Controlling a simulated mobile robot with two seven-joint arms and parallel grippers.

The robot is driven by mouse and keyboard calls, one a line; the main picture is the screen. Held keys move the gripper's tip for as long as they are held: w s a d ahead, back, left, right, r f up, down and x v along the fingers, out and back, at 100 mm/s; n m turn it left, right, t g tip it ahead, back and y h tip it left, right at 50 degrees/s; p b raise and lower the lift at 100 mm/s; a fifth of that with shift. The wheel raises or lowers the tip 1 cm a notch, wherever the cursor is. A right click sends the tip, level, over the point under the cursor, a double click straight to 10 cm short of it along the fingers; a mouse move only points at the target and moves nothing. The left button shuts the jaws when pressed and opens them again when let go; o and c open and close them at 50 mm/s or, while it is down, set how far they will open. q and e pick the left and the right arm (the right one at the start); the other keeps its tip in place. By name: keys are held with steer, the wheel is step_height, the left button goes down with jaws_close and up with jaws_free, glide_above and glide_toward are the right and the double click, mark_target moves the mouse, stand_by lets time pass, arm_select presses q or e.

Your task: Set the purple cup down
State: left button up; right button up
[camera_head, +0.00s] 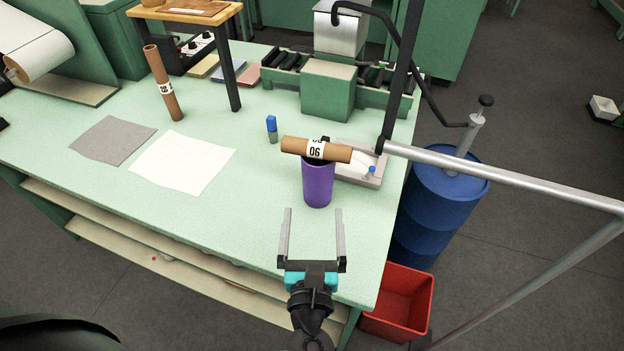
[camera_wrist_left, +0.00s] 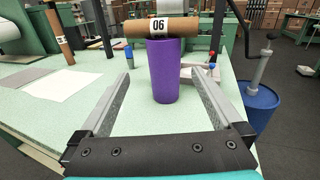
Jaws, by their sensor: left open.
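The purple cup (camera_head: 318,184) stands upright on the pale green table (camera_head: 250,205), near its right front part. It also shows in the left wrist view (camera_wrist_left: 165,72), straight ahead between the fingers. A brown cardboard tube with a white label reading 06 (camera_head: 335,151) lies level across or just behind the cup's rim; I cannot tell if it touches. My left gripper (camera_head: 311,212) is open and empty, with its fingers pointing at the cup from the front. In the left wrist view the fingertips (camera_wrist_left: 160,82) are apart, short of the cup. My right gripper is not in view.
A second labelled tube (camera_head: 165,90) stands upright farther left. White (camera_head: 182,162) and grey sheets lie at left. A metal rail (camera_head: 500,172) crosses at right.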

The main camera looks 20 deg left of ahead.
mark_target(317, 172)
arm_select(q)
steer(key=shift+m, duration=0.4)
steer(key=x, duration=0.9)
steer(key=shift+d+r, duration=0.15)
steer(key=shift+r, duration=0.05)
steer(key=shift+w+r+p, duration=0.15)
steer(key=shift+w+p, duration=0.15)
steer(key=shift+w, duration=0.55)
steer(key=shift+x, duration=2.3)
steer(key=shift+r, duration=0.2)
jaws_close()
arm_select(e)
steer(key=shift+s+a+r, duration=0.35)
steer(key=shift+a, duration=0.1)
